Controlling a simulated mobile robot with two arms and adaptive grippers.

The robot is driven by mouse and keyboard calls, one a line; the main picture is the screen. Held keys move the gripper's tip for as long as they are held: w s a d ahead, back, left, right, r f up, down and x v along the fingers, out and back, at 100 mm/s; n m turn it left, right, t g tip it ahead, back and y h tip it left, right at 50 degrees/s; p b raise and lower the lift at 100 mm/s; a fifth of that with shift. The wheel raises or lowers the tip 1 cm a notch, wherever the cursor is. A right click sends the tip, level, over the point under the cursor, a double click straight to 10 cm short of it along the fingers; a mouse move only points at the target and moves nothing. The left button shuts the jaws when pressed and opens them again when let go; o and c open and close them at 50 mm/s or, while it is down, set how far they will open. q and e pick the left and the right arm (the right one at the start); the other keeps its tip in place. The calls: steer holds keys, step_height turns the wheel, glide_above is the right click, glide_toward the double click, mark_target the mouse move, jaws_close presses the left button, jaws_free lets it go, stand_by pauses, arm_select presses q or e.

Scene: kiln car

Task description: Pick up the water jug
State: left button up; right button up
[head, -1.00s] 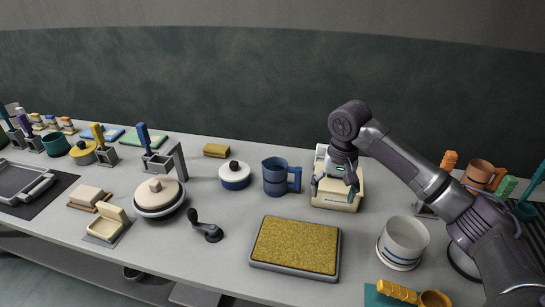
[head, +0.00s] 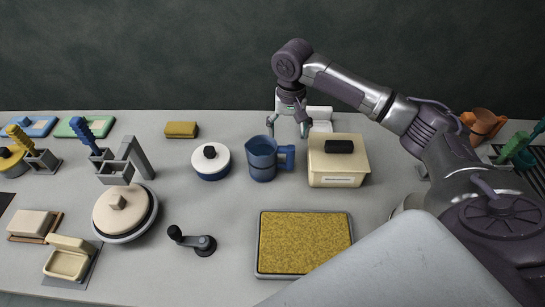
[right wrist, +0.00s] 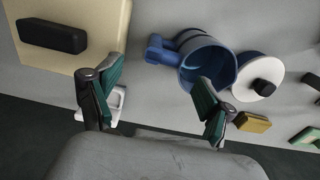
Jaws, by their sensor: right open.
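The water jug is a blue open-topped jug (head: 263,160) with a side handle (head: 287,156), standing upright on the worktop in the head view. Its handle points right, toward a cream box. In the right wrist view the jug (right wrist: 207,66) is at the upper middle, handle pointing left. My right gripper (head: 288,130) is open and empty, behind the jug's handle side, its fingers pointing down. In the right wrist view its two fingers (right wrist: 150,92) are spread, with the right finger overlapping the jug's rim in the picture. My left gripper is not in view.
The cream box (head: 325,165) with a black handle stands just right of the jug. A yellow-topped tray (head: 300,243) lies in front. Bare worktop lies between jug and tray.

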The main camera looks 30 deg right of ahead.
mark_target(286, 147)
steer(key=shift+w+f, duration=0.2)
steer(key=shift+f, duration=1.05)
step_height(286, 147, down, 5)
steer(key=shift+a+r+p, duration=0.1)
steer(key=shift+a+p, duration=0.05)
steer(key=shift+p, duration=0.55)
jaws_close()
